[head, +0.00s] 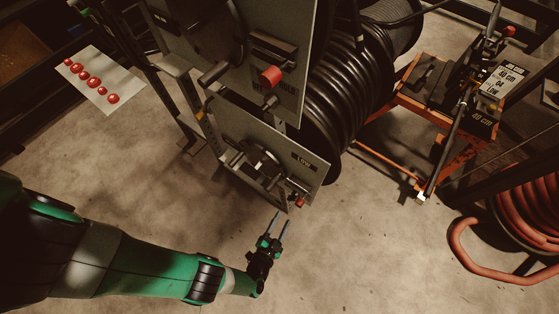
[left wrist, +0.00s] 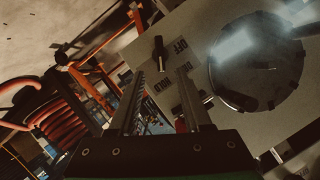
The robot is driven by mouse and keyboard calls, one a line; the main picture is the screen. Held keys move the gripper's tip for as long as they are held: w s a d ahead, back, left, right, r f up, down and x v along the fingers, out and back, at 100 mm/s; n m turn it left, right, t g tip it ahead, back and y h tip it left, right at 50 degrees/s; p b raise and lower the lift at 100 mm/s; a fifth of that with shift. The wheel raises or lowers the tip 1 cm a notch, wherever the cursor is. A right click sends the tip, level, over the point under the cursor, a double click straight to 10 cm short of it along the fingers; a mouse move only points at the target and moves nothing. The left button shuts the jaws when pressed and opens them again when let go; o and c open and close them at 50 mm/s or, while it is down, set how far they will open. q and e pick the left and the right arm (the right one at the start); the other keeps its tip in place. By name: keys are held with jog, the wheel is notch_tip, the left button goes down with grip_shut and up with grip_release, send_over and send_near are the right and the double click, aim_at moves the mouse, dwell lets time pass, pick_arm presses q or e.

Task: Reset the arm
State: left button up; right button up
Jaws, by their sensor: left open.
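My left arm comes in from the left in the head view, and its gripper (head: 278,226) is over bare floor just below the lower panel of the hose reel stand. Its two fingers are apart with nothing between them. In the left wrist view the open fingers (left wrist: 160,95) point toward a pale panel (left wrist: 185,35) with a large round dark dial (left wrist: 257,62) and a small black lever beside printed words, one reading OFF. The fingertips overlap the panel in the picture; I cannot tell how far apart they are from it. My right gripper is not in view.
The metal reel stand (head: 226,132) carries a thick black hose coil (head: 345,85) and a red knob (head: 270,76). An orange-framed machine (head: 415,110) stands at upper right. An orange hose coil (head: 530,215) lies at right. A white sheet with red buttons (head: 100,80) is at upper left. The lower middle floor is clear.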

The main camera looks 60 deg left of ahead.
pick_arm(q)
jog(key=shift+v, duration=1)
